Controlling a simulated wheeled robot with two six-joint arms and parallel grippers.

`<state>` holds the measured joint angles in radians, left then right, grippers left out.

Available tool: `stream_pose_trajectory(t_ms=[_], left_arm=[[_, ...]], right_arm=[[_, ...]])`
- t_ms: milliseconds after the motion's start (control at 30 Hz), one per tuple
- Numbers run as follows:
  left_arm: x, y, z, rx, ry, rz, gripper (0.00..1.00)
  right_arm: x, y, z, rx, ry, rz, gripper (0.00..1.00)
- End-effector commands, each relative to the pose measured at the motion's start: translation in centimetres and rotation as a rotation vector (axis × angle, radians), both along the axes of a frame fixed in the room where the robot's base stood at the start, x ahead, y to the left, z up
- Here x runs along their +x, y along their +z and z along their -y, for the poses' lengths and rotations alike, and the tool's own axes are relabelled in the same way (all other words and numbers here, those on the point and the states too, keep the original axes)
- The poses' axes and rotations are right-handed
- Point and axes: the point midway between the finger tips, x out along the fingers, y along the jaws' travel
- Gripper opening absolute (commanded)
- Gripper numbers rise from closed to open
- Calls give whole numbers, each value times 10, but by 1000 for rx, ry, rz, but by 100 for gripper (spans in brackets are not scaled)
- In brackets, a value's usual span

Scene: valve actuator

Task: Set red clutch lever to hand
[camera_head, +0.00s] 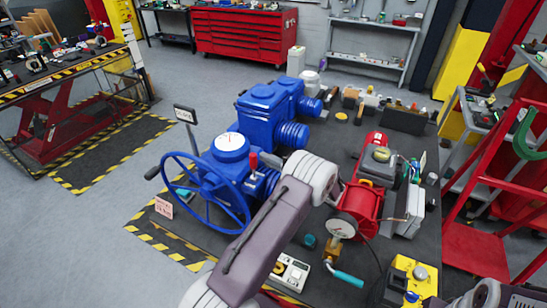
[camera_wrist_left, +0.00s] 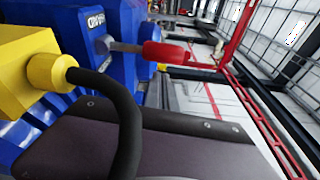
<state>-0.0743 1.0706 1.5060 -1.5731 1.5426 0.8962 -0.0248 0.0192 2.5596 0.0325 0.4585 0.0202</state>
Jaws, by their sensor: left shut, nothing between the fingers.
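The blue valve actuator (camera_head: 262,100) stands on the dark mat with its blue handwheel (camera_head: 205,193) facing front left. The red clutch lever (camera_head: 253,161) stands roughly upright on its side. In the left wrist view, the red lever grip (camera_wrist_left: 165,50) sits on a metal shaft beside the blue housing (camera_wrist_left: 92,45). My left gripper (camera_head: 270,161) is close to the right of the lever, mostly hidden by my wrist. It is shut and empty. I cannot tell whether it touches the lever.
A red machine with a gauge (camera_head: 341,226) stands right of my arm. A yellow box (camera_head: 410,279) stands at the lower right. A yellow fitting (camera_wrist_left: 28,62) with a black hose is close in the left wrist view. Grey floor (camera_head: 100,235) is open at left.

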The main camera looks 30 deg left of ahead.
Motion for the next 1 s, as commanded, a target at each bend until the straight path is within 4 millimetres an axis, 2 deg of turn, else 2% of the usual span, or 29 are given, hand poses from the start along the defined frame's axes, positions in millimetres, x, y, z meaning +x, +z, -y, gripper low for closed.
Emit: stream_pose_trajectory(t_ms=[67,200,600,800,1000], left_arm=[[1,7,0,0,0,5,0],[5,34,2,-1,-1,5,0],[15,84,87,-2,-3,2,0],[17,100,110,0,0,0,0],[18,105,115,-1,0,-3,0]], right_arm=[[0,-8,0,0,0,0,0],[0,-24,0,0,0,-1,0],[0,-48,0,0,0,0,0],[0,-52,0,0,0,0,0],[0,-53,0,0,0,0,0]])
